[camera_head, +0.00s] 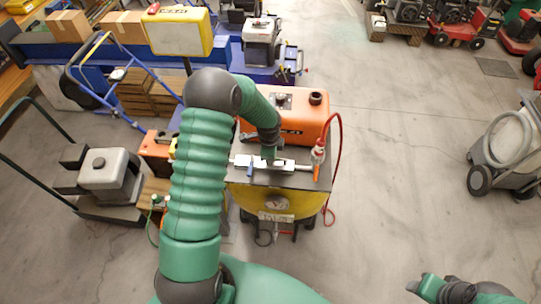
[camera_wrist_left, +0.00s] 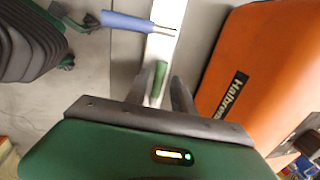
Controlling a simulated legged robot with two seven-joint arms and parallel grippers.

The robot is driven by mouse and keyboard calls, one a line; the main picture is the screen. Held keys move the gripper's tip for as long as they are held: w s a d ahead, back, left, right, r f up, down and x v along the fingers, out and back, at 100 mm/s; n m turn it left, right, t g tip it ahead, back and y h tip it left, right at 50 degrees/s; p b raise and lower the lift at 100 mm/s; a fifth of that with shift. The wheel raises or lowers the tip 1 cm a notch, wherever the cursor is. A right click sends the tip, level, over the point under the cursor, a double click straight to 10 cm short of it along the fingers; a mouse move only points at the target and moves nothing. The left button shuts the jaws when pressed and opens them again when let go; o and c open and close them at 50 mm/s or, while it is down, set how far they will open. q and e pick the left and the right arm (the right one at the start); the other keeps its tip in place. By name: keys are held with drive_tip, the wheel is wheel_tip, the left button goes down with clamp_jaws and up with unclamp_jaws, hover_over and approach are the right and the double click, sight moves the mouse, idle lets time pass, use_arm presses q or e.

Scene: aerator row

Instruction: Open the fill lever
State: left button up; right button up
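A machine with a grey top plate (camera_head: 290,179) and a yellow body (camera_head: 268,202) stands in the middle of the head view. A pale bar (camera_head: 290,166) runs along the plate and crosses the upper wrist view (camera_wrist_left: 166,30). A blue-handled lever (camera_head: 250,171) is by the bar; its handle (camera_wrist_left: 130,22) shows at upper left in the wrist view. A small green handle (camera_wrist_left: 159,78) lies over the bar, between the parted fingers of my left gripper (camera_wrist_left: 164,88). Contact cannot be told. My right gripper (camera_head: 414,287) is low at right, away from the machine; its fingers are too small to judge.
An orange tank (camera_head: 300,117) stands behind the bar, close to my left gripper. A red hose (camera_head: 340,150) and a red-and-white fitting (camera_head: 318,155) are at the plate's right. A grey engine cart (camera_head: 105,170) is left. The floor at right is mostly clear.

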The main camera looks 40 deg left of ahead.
use_arm(q)
drive_tip(key=shift+o, duration=0.3)
drive_tip(key=shift+r, duration=0.1)
drive_tip(key=shift+r, duration=0.3)
wheel_tip(320, 180, up, 16)
drive_tip(key=s+d+b, duration=0.1)
drive_tip(key=s, duration=0.1)
drive_tip(key=shift+s+d+f, duration=0.2)
drive_tip(key=shift+s+d, duration=0.1)
drive_tip(key=shift+a, duration=0.1)
idle(0.3)
